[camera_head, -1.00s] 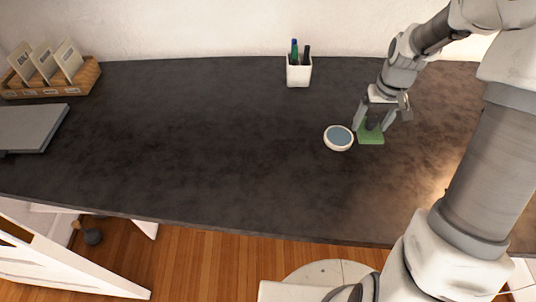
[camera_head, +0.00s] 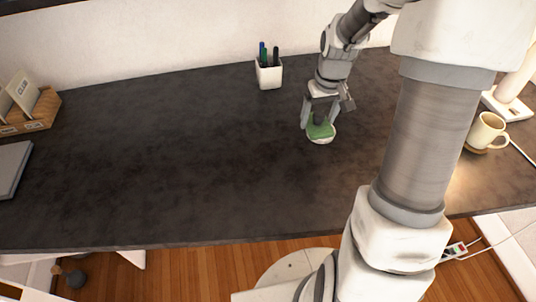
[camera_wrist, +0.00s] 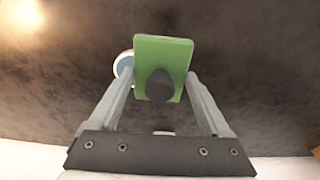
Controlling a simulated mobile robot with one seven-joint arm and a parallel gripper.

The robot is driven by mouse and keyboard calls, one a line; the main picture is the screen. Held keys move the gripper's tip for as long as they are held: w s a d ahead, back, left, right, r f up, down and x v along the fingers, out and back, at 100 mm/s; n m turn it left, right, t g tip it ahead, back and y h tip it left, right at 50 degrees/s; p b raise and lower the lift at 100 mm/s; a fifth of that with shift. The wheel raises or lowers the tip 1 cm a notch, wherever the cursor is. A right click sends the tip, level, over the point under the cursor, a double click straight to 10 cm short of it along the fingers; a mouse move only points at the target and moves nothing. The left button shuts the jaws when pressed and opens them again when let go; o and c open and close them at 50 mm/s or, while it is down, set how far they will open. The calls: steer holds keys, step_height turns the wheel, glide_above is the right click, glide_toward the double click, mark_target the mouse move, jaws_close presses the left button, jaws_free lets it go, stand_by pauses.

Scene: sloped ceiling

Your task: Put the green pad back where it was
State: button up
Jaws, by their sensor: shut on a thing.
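The green pad (camera_head: 320,131) has a dark knob on top, and my gripper (camera_head: 319,119) is shut on it. In the wrist view the flat green pad (camera_wrist: 178,53) and its dark knob (camera_wrist: 160,86) lie between my two fingers. A small round white dish (camera_head: 322,141) with a blue-grey inside is mostly hidden under the pad. In the wrist view the dish (camera_wrist: 118,67) peeks out past the pad's left edge. I cannot tell whether pad and dish touch.
A white pen cup (camera_head: 269,76) stands at the back of the dark desk (camera_head: 170,150). A mug (camera_head: 487,132) on a coaster is at the right, beyond my arm. A card box (camera_head: 38,118) and a grey laptop-like slab (camera_head: 10,165) are at the left. The desk's middle is clear.

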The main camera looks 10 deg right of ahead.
steer(key=b, duration=0.2)
glide_above(275, 156)
steer(key=f, duration=0.6)
steer(key=shift+s+a+f, duration=0.1)
steer(key=shift+s+f, duration=0.1)
steer(key=shift+f, duration=2.15)
steer(key=shift+f+b, duration=0.2)
steer(key=shift+b, duration=0.2)
steer(key=o, duration=1.1)
steer(key=shift+o, duration=0.2)
steer(key=shift+r, duration=0.2)
